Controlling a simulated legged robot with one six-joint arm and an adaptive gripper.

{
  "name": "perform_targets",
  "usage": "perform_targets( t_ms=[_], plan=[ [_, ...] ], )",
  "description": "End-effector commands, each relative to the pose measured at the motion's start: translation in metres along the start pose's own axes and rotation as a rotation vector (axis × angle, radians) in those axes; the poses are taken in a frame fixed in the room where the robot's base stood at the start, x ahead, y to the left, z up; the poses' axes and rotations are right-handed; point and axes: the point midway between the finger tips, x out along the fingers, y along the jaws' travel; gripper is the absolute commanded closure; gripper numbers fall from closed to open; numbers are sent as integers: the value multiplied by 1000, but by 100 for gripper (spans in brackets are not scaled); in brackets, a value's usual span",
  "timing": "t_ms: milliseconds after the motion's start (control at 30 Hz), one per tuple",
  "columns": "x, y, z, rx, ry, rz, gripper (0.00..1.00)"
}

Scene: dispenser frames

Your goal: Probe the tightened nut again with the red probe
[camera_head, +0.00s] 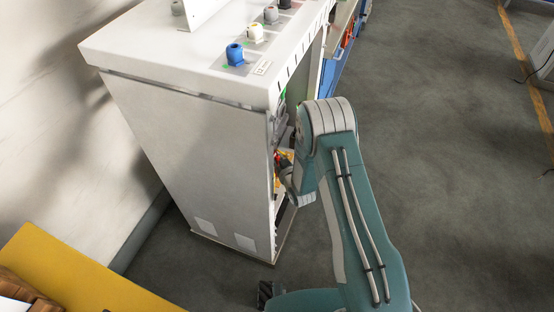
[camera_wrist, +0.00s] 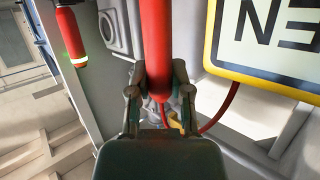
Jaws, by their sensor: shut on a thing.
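In the wrist view my gripper (camera_wrist: 157,82) is shut on a red probe (camera_wrist: 157,40), a red rod between the two fingers that runs up out of the picture. A thin red cable (camera_wrist: 222,112) curves from near the probe's lower end toward the right. A second red rod (camera_wrist: 70,32) with a pale band and a green glow stands apart at the upper left. In the head view my gripper is mostly hidden behind my teal arm, at the open side of the cabinet (camera_head: 190,150). I cannot make out the tightened nut in either view.
A yellow-edged sign (camera_wrist: 270,45) with dark letters is close on the right in the wrist view. Blue (camera_head: 235,54) and white (camera_head: 255,33) caps stand on the cabinet's top. A yellow-topped bench (camera_head: 70,275) is at the lower left.

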Motion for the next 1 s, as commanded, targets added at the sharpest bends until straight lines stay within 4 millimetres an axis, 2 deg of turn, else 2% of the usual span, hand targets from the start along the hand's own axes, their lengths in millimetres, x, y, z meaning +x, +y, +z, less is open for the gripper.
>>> perform_targets(
  t_ms=[733, 1000],
  plan=[
    [1, 0, 4, 0, 0, 0, 100],
    [-3, 0, -12, 0, 0, 0, 100]
  ],
)
